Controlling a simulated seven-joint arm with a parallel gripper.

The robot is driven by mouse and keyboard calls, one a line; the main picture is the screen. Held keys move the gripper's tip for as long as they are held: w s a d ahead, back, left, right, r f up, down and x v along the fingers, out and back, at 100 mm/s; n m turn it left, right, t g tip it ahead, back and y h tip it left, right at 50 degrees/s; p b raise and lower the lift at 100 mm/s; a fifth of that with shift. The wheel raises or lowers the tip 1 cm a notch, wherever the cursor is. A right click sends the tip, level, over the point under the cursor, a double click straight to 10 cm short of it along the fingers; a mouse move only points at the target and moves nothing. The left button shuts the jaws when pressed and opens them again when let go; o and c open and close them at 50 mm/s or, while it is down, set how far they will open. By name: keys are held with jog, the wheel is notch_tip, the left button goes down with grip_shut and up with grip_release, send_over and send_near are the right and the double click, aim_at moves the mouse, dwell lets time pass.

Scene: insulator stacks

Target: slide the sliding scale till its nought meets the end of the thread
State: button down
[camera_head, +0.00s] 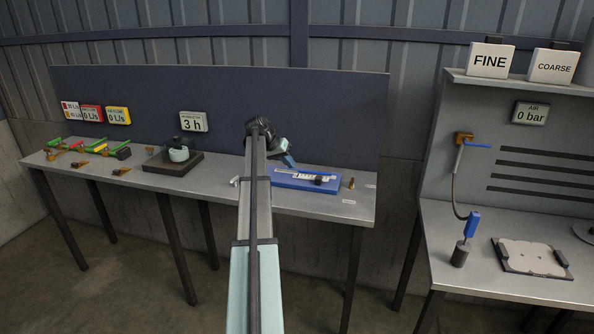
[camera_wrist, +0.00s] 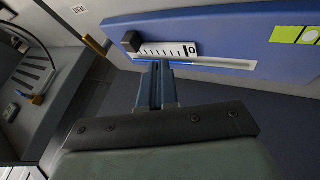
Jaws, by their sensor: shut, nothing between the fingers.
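The sliding scale (camera_wrist: 168,50) is a white strip with black tick marks and a 0 at its right end in the wrist view. A dark block (camera_wrist: 131,41) sits at its left end. The scale lies on a blue base (camera_wrist: 230,28); a pale strip (camera_wrist: 220,63) runs along the base below it. I cannot tell whether this strip is the thread or where the thread ends. My gripper (camera_wrist: 158,66) is shut and empty, its fingertips just below the scale; contact is unclear.
A brass piece (camera_head: 351,184) stands right of the base on the bench (camera_head: 225,196). A dark stand with a pale pot (camera_head: 178,155) and several coloured pieces are on the left. A second bench (camera_head: 420,225) with tools stands right, across a gap.

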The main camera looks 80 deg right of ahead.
jog(key=s+a+m+t+y, duration=0.2)
jog(key=s+m, duration=0.3)
jog(key=s, duration=3.1)
jog(key=w+d+r+n+t+h, duration=0.2)
jog(key=w+n+t, duration=0.5)
jog(key=w+t, duration=0.4)
jog(key=shift+g, duration=0.7)
jog(key=x, duration=0.7)
jog(key=w+x, duration=0.1)
jog(key=x, duration=0.3)
jog(key=shift+a+r, duration=0.2)
jog(key=shift+a, duration=0.15)
jog(key=shift+w+a+r, duration=0.1)
jog(key=shift+w+r, duration=0.05)
jog(key=shift+w, duration=1.75)
